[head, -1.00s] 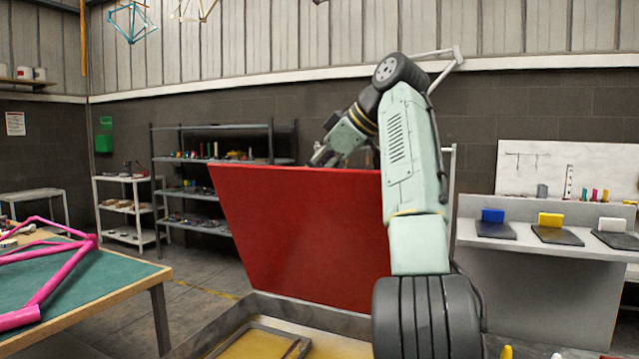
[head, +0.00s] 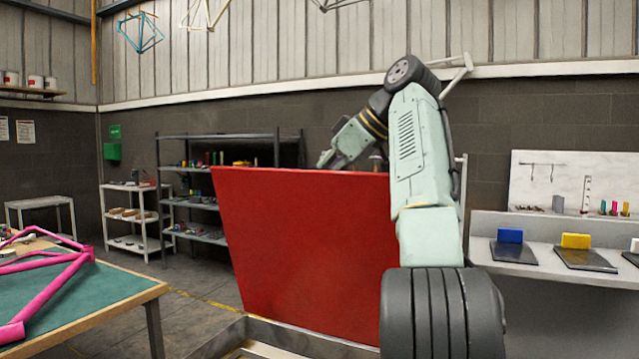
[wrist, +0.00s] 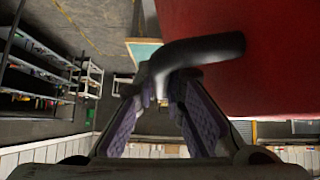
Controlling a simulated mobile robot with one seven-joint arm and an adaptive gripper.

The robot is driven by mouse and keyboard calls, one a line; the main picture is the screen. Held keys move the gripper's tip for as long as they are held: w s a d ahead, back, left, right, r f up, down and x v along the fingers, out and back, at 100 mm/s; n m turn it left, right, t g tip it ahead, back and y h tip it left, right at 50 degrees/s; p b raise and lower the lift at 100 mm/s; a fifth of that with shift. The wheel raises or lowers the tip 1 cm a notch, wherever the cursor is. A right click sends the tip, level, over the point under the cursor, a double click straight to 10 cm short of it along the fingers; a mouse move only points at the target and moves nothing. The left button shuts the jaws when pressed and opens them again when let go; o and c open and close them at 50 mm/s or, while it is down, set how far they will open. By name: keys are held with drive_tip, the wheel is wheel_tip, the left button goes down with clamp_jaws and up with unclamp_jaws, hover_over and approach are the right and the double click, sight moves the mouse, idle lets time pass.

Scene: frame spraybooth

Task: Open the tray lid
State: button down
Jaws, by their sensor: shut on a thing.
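The red tray lid (head: 310,250) stands raised, close to upright, in the middle of the head view. Its hinge side is low and its free edge is at the top. My gripper (head: 330,160) is behind the lid's top edge, partly hidden by it. In the wrist view the lid (wrist: 285,60) fills the upper right, with a black curved handle (wrist: 210,48) standing out from it. My gripper (wrist: 165,90) is shut on this handle. Only the tray's rim (head: 235,338) shows, at the bottom of the head view; its inside is mostly out of frame.
A green-topped table (head: 95,300) with a pink frame (head: 60,285) stands at the left. Shelves (head: 200,200) are at the back left. A grey bench (head: 545,290) with coloured blocks is at the right. Open floor lies between table and lid.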

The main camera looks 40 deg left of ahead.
drive_tip(key=c, duration=1.7)
unclamp_jaws()
drive_tip(key=shift+o, duration=0.2)
drive_tip(key=shift+f, duration=0.1)
